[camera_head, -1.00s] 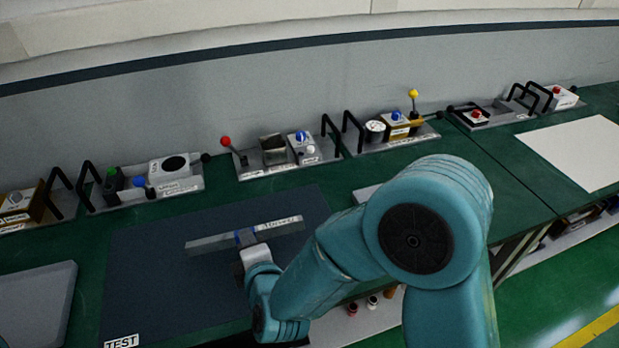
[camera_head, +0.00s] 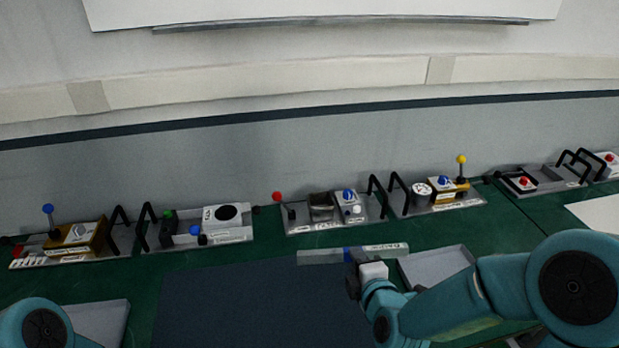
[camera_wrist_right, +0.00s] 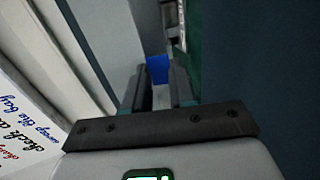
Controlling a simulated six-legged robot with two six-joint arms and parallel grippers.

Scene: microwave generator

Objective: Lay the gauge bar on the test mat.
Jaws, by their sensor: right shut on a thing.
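The gauge bar (camera_head: 318,257) is a long grey bar with a blue band at its middle. In the head view it lies across the picture at the far edge of the dark blue test mat (camera_head: 240,305). Its height over the mat is hard to judge. My right gripper (camera_head: 350,262) is shut on the bar at the blue band. In the right wrist view the blue band (camera_wrist_right: 157,70) shows between the fingers (camera_wrist_right: 158,90). The near part of the mat is out of the frame. My left gripper is not in view.
A grey tray (camera_head: 436,266) stands right of the mat, partly behind my right arm; another (camera_head: 100,322) lies to the left. A row of instrument panels (camera_head: 330,212) with handles and knobs lines the back of the green bench, before the wall.

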